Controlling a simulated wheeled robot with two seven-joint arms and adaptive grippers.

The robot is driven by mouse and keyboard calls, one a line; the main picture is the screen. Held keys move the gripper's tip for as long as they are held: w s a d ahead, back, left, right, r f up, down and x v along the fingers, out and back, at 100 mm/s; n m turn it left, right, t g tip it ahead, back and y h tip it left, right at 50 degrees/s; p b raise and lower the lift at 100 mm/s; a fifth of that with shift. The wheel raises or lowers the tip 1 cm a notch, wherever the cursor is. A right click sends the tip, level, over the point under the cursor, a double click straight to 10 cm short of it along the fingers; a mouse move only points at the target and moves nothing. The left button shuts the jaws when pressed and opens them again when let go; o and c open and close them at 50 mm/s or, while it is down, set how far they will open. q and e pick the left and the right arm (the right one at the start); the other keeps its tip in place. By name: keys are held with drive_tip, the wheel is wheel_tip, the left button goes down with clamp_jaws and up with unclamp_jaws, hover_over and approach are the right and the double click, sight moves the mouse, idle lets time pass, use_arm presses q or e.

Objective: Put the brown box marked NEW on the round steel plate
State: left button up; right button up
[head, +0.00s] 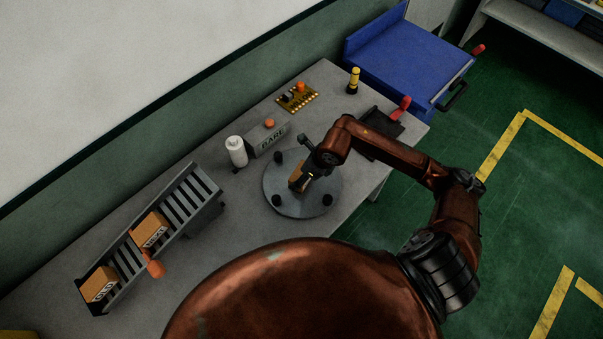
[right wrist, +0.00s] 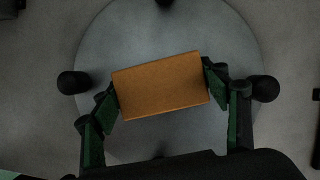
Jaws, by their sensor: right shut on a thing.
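A brown box (head: 297,177) is between the fingers of my right gripper (head: 305,174), over the round steel plate (head: 283,203). In the right wrist view the gripper (right wrist: 162,90) is shut on the box (right wrist: 160,84), one finger at each short end. The box lies slightly turned inside the outline of the plate (right wrist: 210,40). No marking shows on its visible face, and I cannot tell whether its underside touches the plate. My left gripper is not in view.
Two more brown boxes (head: 149,229) (head: 99,284) sit on the slatted rack (head: 180,204); their lettering is hard to read. Black knobs stand around the plate's rim. A white bottle (head: 236,151), a grey block marked BARE (head: 268,139) and a circuit board (head: 297,97) stand behind.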

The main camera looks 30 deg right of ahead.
drive_tip(key=shift+f, duration=0.2)
drive_tip(key=o, duration=1.6)
drive_tip(key=v, duration=1.2)
